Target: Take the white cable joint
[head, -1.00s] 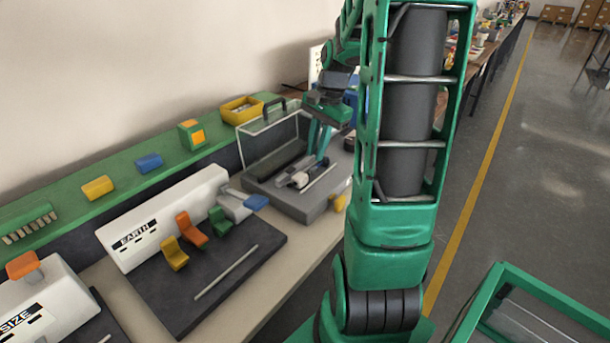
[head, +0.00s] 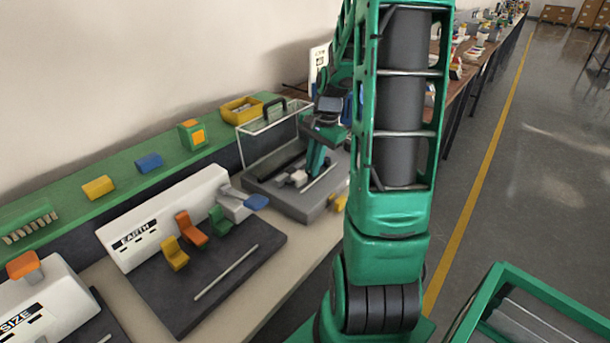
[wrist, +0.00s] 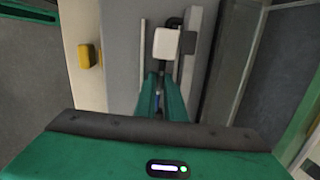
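The white cable joint (wrist: 167,41) shows in the wrist view as a small white block just beyond my fingertips, with a dark curved part behind it. In the head view the white joint (head: 298,178) lies on the grey bed of the clear-covered machine (head: 310,208). My gripper (wrist: 161,80) points toward the joint, its two green fingers a little apart with a narrow dark gap between them. In the head view my gripper (head: 314,165) is low over the bed, just right of the joint. I see no clear grip on it.
A clear cover with a black handle (head: 275,107) stands behind the bed. A pale rod (head: 319,178) lies on the bed near the joint. A yellow part (wrist: 87,56) is off to one side. The EARTH machine (head: 165,225) stands at the left.

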